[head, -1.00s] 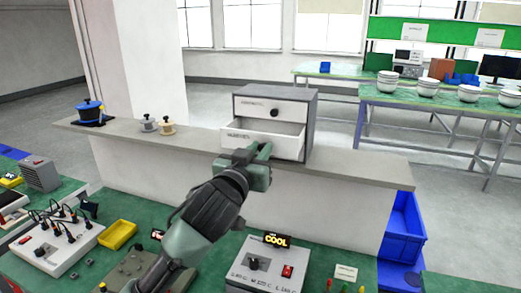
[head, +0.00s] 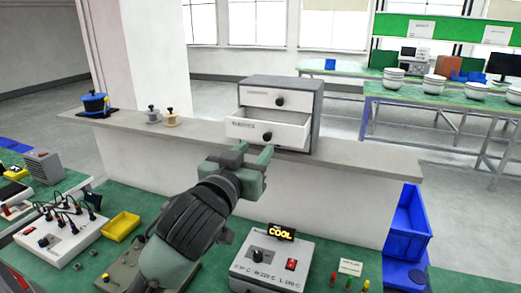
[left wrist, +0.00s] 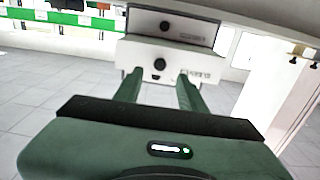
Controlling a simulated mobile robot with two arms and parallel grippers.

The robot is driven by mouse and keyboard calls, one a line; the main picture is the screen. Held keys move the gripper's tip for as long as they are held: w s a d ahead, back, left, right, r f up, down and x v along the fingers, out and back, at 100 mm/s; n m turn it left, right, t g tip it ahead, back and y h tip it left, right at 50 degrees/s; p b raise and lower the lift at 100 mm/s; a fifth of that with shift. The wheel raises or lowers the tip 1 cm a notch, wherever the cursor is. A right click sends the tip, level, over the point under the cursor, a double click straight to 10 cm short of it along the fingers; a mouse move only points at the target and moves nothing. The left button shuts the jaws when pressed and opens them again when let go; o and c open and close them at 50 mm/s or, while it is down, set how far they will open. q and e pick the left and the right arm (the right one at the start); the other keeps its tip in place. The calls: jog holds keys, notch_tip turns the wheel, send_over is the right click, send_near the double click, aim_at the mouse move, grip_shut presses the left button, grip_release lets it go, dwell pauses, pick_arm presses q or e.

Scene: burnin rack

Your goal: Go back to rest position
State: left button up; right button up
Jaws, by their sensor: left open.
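My left gripper (head: 256,155) is in the middle of the head view, in front of the small drawer cabinet on the grey ledge. Its two fingers are apart with nothing between them. In the left wrist view the fingers (left wrist: 158,88) point toward the cabinet. The cabinet (head: 315,112) has a white upper drawer (head: 280,97), which is shut, and a white lower drawer (head: 268,130), which is pulled out. The lower drawer's dark knob (left wrist: 159,64) shows between and beyond the fingers, apart from them. My right gripper is not in view.
A grey box with a COOL display (head: 270,262) stands on the green bench below my arm. A yellow tray (head: 121,226) and a panel with cables (head: 62,238) are to the left. Blue bins (head: 408,225) are at the right. Weights (head: 171,118) and a blue spool (head: 94,104) stand on the ledge.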

pick_arm(q)
jog(key=shift+s+a, duration=0.2)
jog(key=shift+s, duration=0.35)
